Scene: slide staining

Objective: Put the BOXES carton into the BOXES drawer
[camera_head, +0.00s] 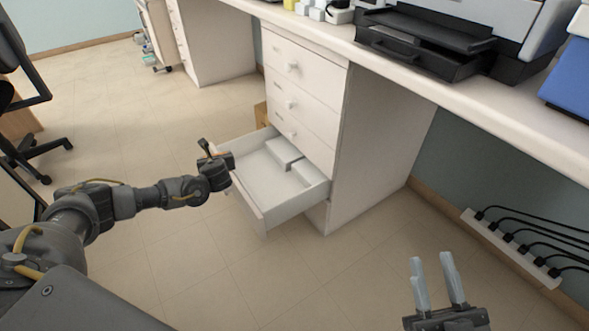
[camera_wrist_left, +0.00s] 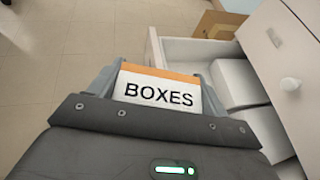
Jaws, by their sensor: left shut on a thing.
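The BOXES carton (camera_wrist_left: 160,88), white with an orange top band and black lettering, is between the fingers of my left gripper (camera_wrist_left: 158,80). In the head view my left gripper (camera_head: 216,153) is at the left side of the open drawer (camera_head: 251,204), near its front corner; the carton is mostly hidden there. The drawer is the low one of a white cabinet, pulled well out, with white boxes (camera_head: 284,153) toward its back and right and bare floor at the front left. No label on it is readable. My right gripper (camera_head: 433,263) is open and empty at the lower right.
The white cabinet (camera_head: 310,85) has several shut drawers with round knobs above the open one. A counter (camera_head: 370,58) with a printer (camera_head: 430,40) runs above. A power strip (camera_head: 510,248) with cables lies along the right wall. The floor left of the drawer is clear.

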